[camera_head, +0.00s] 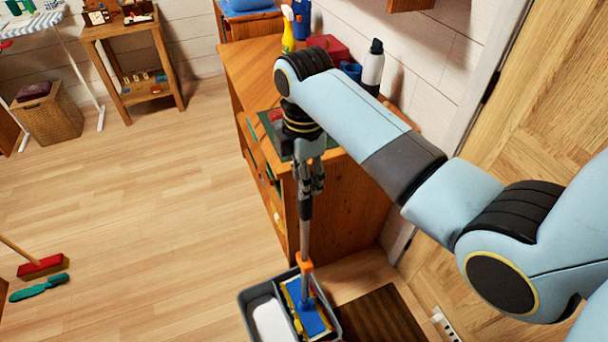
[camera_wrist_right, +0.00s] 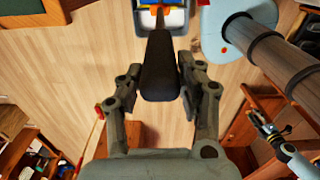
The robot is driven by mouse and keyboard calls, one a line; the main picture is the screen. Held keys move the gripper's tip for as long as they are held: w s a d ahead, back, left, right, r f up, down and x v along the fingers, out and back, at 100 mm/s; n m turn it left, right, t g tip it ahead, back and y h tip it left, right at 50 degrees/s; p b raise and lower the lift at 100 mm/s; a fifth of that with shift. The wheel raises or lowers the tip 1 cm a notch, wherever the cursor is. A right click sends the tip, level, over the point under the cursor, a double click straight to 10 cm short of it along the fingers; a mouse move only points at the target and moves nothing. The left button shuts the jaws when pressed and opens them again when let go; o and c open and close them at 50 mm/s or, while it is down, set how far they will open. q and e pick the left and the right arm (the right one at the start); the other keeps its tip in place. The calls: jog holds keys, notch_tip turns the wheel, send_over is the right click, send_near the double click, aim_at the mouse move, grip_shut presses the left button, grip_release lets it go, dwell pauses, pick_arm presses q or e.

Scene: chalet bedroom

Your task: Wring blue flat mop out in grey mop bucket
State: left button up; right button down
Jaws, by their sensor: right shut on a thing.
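The blue flat mop (camera_head: 315,317) has its flat head down in the right-hand part of the grey mop bucket (camera_head: 248,322), among yellow edges. An orange joint links the head to a grey handle that rises nearly upright. My right gripper (camera_head: 313,182) is shut on the handle's dark upper grip, well above the bucket. In the right wrist view the dark grip (camera_wrist_right: 160,68) sits between the two fingers, and the bucket (camera_wrist_right: 176,21) shows at the top. My left gripper (camera_wrist_right: 264,132) appears small at the lower right there; its opening is unclear.
A wooden cabinet (camera_head: 340,200) stands just behind the handle, with bottles on top. A dark slatted mat (camera_head: 375,318) lies right of the bucket, near a wooden door (camera_head: 530,110). A red broom (camera_head: 42,266) and teal brush (camera_head: 38,288) lie left; the middle floor is clear.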

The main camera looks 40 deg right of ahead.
jog(key=shift+f+b, duration=1.2)
jog(key=shift+f, duration=2.2)
dwell(3.7)
jog(key=c, duration=0.8)
grip_release()
jog(key=shift+o, duration=0.2)
